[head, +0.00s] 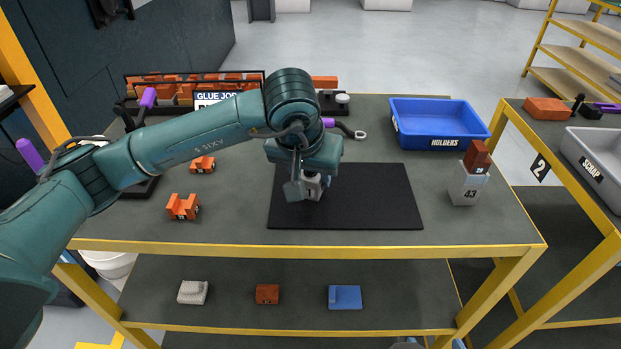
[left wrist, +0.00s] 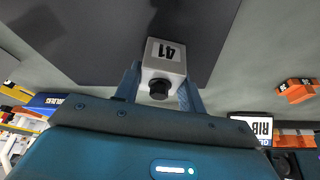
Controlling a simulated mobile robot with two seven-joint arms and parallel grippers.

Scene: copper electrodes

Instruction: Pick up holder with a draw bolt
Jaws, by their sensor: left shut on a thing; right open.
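A pale grey holder marked 41 (left wrist: 163,58) sits between the fingers of my left gripper (left wrist: 160,92) in the left wrist view. A dark round knob, perhaps the bolt end, sticks out of its near face. In the head view, the left gripper (head: 307,188) is over the black mat (head: 375,200), and the holder (head: 314,184) shows only partly behind it. I cannot tell whether it touches the mat. Another pale grey holder marked 43 (head: 465,192), with a red-brown block (head: 477,157) on top, stands right of the mat. My right gripper is not in view.
A blue HOLDERS bin (head: 437,112) stands at the back right of the table. Two orange holders (head: 183,207) (head: 203,164) are at the left. An orange-filled rack (head: 170,90) is behind. A grey SCRAP bin (head: 598,160) is on the right-hand table. The mat's right half is clear.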

